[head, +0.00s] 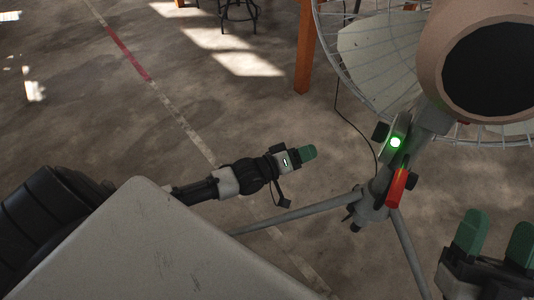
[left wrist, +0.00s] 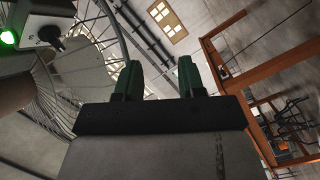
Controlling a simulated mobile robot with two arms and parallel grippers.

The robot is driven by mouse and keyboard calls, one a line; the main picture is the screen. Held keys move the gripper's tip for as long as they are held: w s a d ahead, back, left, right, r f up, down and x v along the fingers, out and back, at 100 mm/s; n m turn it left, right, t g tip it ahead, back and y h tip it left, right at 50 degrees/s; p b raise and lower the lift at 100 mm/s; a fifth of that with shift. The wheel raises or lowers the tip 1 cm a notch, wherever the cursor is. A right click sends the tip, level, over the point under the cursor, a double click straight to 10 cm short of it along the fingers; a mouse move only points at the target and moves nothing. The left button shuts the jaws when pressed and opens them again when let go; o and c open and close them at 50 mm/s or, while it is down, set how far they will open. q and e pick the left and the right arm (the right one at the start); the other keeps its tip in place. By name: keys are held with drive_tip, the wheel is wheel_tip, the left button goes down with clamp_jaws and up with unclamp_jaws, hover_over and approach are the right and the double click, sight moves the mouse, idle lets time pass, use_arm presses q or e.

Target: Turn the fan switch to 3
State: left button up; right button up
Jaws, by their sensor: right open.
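The fan (head: 372,48) stands at the upper right of the head view on a grey tripod stand. A small control box on its post carries a lit green lamp (head: 395,142) and a dark knob (head: 380,131). In the left wrist view, the box with its black knob (left wrist: 48,35) and green lamp (left wrist: 8,38) is at the upper left. I cannot read the switch setting. My left gripper (head: 307,153) is left of the post, apart from it; its fingers are spread and empty in the left wrist view (left wrist: 160,80). My right gripper (head: 495,238) is open and empty at the lower right.
A red lever-like part (head: 397,187) is on the post below the lamp. Tripod legs (head: 290,218) spread over the floor, and a dark cable hangs behind. An orange post (head: 304,48) and a stool (head: 238,10) are at the back. The concrete floor at left is clear.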

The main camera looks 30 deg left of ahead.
use_arm(q)
drive_tip(key=s+a+f+m+g+y+p, duration=0.1)
drive_tip(key=s+a+f+g+y+p, duration=0.1)
drive_tip(key=f, duration=0.6)
drive_tip(key=s+a+f+m+g+y+p, duration=0.1)
drive_tip(key=s+a+f+y+p, duration=0.3)
drive_tip(key=f, duration=0.4)
drive_tip(key=shift+s+a+f+g, duration=0.35)
drive_tip(key=shift+s+g, duration=0.25)
drive_tip(key=shift+s, duration=0.1)
drive_tip(key=shift+r, duration=0.1)
